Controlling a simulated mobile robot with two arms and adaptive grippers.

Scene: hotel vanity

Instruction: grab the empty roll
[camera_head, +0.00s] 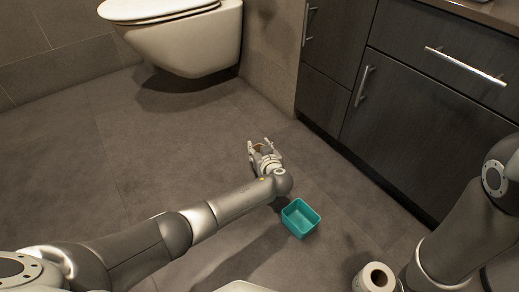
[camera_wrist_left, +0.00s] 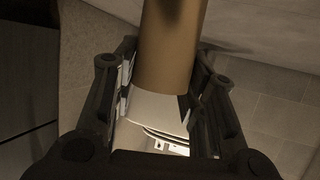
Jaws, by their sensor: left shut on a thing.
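The empty roll, a plain brown cardboard tube (camera_wrist_left: 172,45), stands between the two dark fingers of my left gripper (camera_wrist_left: 165,85) in the left wrist view. The fingers are shut on it, one on each side. In the head view my left gripper (camera_head: 263,148) is over the floor, beyond the teal bin, and only a small brown bit of the roll shows between its fingers. My right arm shows at the right edge of the head view, but its gripper is out of view.
An open, empty-looking teal bin (camera_head: 301,222) stands on the tiled floor near my left forearm. A white paper roll (camera_head: 374,279) is at the bottom right. Dark cabinets (camera_head: 420,120) line the right side, and a wall-hung toilet (camera_head: 185,40) is at the back. Floor on the left is clear.

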